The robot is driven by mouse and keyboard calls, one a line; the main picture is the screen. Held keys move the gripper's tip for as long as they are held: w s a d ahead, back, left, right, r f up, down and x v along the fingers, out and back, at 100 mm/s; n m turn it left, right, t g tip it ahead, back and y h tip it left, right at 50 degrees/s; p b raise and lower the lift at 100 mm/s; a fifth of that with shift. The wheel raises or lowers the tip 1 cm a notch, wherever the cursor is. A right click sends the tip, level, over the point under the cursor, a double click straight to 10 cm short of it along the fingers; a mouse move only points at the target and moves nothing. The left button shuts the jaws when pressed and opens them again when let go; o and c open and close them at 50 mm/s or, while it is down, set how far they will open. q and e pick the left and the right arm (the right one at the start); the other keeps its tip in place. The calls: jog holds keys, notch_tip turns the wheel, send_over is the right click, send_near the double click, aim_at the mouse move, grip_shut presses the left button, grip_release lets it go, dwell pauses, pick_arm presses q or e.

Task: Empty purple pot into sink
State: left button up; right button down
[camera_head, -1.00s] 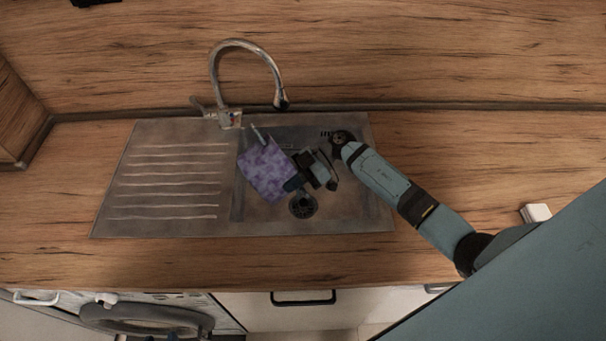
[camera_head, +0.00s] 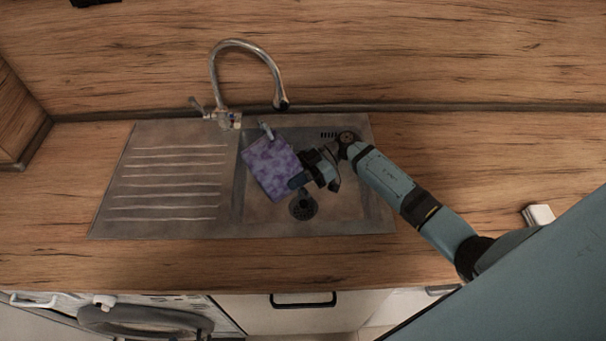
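The purple mottled pot (camera_head: 270,167) is held tilted over the sink basin (camera_head: 345,205), left of the middle of the basin. A short grey handle or spout shows at its top edge. My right gripper (camera_head: 303,178) is at the pot's right side, and its fingers seem to be closed on the pot's edge there. The fingertips are partly hidden, and the inside of the pot cannot be seen. The drain (camera_head: 303,206) shows just below the gripper. My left gripper is not in view.
The curved metal tap (camera_head: 248,48) stands behind the basin, its spout end above and behind the pot. The ribbed drainboard (camera_head: 170,180) to the left is clear. A small white object (camera_head: 538,214) lies on the worktop at the right.

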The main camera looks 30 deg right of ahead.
jog(key=shift+w+d+r+y, duration=0.1)
jog(key=shift+d+r+y, duration=0.2)
jog(key=shift+d+y, duration=0.3)
jog(key=shift+d+r+y+b, duration=0.3)
jog(key=shift+d+y, duration=0.5)
dwell(0.8)
jog(key=shift+d+r+y+p, duration=0.2)
jog(key=shift+r+y+p, duration=0.05)
jog(key=shift+r, duration=0.25)
jog(key=shift+d+r+y+p, duration=0.2)
jog(key=shift+r+y+p, duration=0.05)
jog(key=shift+r, duration=0.25)
jog(key=shift+d+r+y+p, duration=0.3)
jog(key=shift+r, duration=0.4)
jog(key=shift+w+d+y+b, duration=0.1)
jog(key=shift+d+y+b, duration=0.3)
jog(key=shift+y, duration=0.1)
